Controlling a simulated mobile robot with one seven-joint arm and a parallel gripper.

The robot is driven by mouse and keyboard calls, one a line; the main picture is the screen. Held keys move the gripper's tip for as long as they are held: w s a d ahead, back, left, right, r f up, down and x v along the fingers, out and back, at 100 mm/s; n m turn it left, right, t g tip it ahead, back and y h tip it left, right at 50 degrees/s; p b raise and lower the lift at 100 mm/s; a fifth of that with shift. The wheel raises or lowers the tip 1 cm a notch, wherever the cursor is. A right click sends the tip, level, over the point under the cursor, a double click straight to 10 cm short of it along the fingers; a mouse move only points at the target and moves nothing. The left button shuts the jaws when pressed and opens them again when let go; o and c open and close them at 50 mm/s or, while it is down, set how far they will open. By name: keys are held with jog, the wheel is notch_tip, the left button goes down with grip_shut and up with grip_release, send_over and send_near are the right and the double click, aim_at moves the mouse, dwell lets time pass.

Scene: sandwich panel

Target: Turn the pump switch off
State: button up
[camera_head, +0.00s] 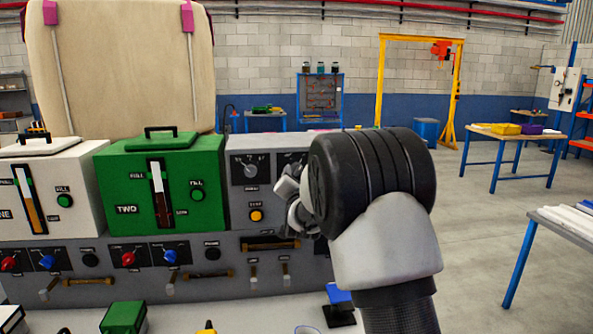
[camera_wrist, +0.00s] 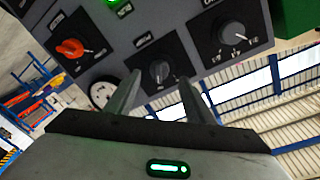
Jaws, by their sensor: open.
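In the wrist view, my gripper (camera_wrist: 159,77) is open. Its two fingers point at the panel, one on each side of a black rotary knob (camera_wrist: 159,71) on a dark square plate. I cannot tell whether they touch it. The plate's label is too small to read, so I cannot confirm which knob is the pump switch. A red-orange knob (camera_wrist: 70,48) is to the left and a larger black dial (camera_wrist: 232,33) to the right. In the head view, my gripper (camera_head: 293,205) is at the right part of the grey panel, and my wrist hides the panel behind it.
A lit green lamp (camera_wrist: 112,3) and a white round gauge (camera_wrist: 102,93) are close by in the wrist view. In the head view, a green box (camera_head: 125,180) and a white box (camera_head: 70,185) stand on the panel. Brass handles (camera_head: 270,243) stick out below.

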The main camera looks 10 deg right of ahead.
aim_at(297, 172)
jog(key=w, duration=0.5)
jog(key=shift+w+d+p, duration=0.15)
jog(key=shift+d+p, duration=0.15)
jog(key=shift+p, duration=0.1)
jog(key=c, duration=1.1)
jog(key=shift+o, duration=0.2)
